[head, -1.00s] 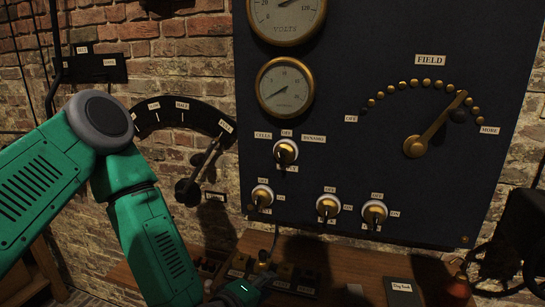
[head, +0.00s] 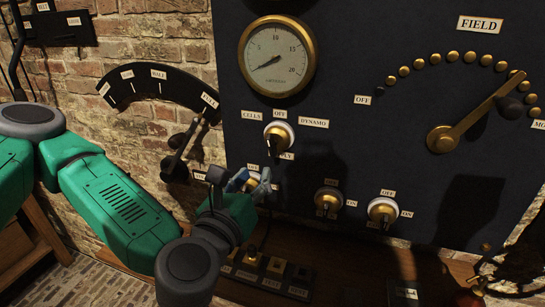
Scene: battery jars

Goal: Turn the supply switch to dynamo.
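The supply switch (head: 278,137) is a brass and white rotary knob on the dark panel, under the ammeter. Its labels read CELLS (head: 252,116) at left, OFF (head: 283,112) at top and DYNAMO (head: 313,123) at right; a label below it is partly covered. The dark grip of the knob points down; I cannot tell which label it is set to. My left gripper (head: 250,182) is below and slightly left of the supply switch, in front of the lower-left knob, which it partly hides. Its bluish fingers are apart, with nothing held. My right gripper is not in view.
Two more knobs (head: 328,199) and (head: 383,210) sit lower right on the panel. The FIELD lever (head: 475,115) is at the right. A lever on a FULL/HALF arc (head: 185,145) stands left, close to my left forearm. A wooden bench (head: 345,265) lies below.

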